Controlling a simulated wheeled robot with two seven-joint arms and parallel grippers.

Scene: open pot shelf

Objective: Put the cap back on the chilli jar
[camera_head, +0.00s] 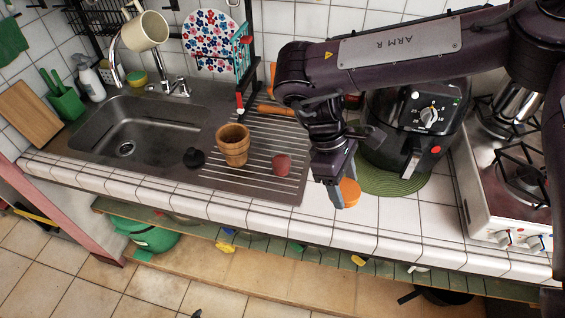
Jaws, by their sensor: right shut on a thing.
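My right gripper (338,188) reaches down over the white tiled counter, right of the steel drainboard. It is shut on an orange round piece (350,193), which looks like the cap. The gripper's fingers hide part of it, and I cannot tell whether it touches the tiles. A small reddish jar (281,164), which looks like the chilli jar, stands on the drainboard to the left of the gripper and apart from it. Its top is too small to make out clearly. My left gripper is not in view.
A stove (505,195) is at the right. The counter's front strip is clear.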

